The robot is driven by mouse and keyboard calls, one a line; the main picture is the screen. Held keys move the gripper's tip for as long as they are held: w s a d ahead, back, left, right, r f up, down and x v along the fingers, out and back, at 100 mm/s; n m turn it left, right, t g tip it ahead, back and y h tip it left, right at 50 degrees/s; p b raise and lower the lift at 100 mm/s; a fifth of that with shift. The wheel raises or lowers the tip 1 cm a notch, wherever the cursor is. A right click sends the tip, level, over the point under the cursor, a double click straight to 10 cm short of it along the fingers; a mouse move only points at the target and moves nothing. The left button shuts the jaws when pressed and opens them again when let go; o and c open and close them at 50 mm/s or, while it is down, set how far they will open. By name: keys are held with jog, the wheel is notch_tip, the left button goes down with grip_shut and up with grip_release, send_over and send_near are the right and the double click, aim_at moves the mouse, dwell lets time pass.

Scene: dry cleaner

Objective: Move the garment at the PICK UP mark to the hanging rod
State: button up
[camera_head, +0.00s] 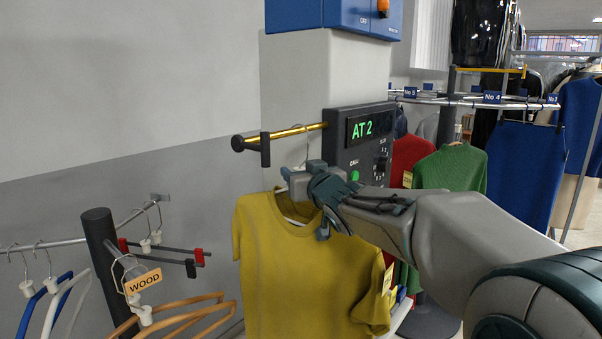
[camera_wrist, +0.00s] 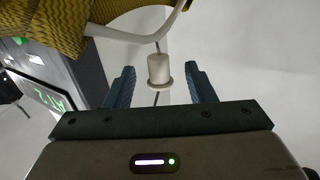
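A mustard-yellow short-sleeved garment (camera_head: 310,275) hangs on a white hanger below a short brass rod (camera_head: 297,131) with a black end. The rod sticks out of a dark box (camera_head: 358,142) whose green display reads "AT 2". My gripper (camera_head: 318,178) is at the garment's collar, by the hanger's neck. In the wrist view my gripper (camera_wrist: 162,82) has its fingers apart, with the white hanger neck (camera_wrist: 158,70) between or just beyond the tips, and no finger visibly touches it. The yellow cloth (camera_wrist: 60,25) fills the upper left there. No PICK UP lettering is readable.
At left, a metal rail (camera_head: 45,243) and a dark post (camera_head: 100,250) carry hangers and a "WOOD" tag (camera_head: 143,281). At right, a numbered rail (camera_head: 470,101) holds red, green and blue garments. A blue box (camera_head: 335,15) is above. Open wall lies left of the brass rod.

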jog(key=shift+s, duration=0.1)
jog(key=v, duration=1.3)
jog(key=shift+s, duration=0.35)
jog(key=shift+d, duration=0.2)
jog(key=s+d+p, duration=0.9)
jog(key=d, duration=0.3)
jog(key=shift+s+d, duration=0.3)
jog(key=shift+s, duration=0.1)
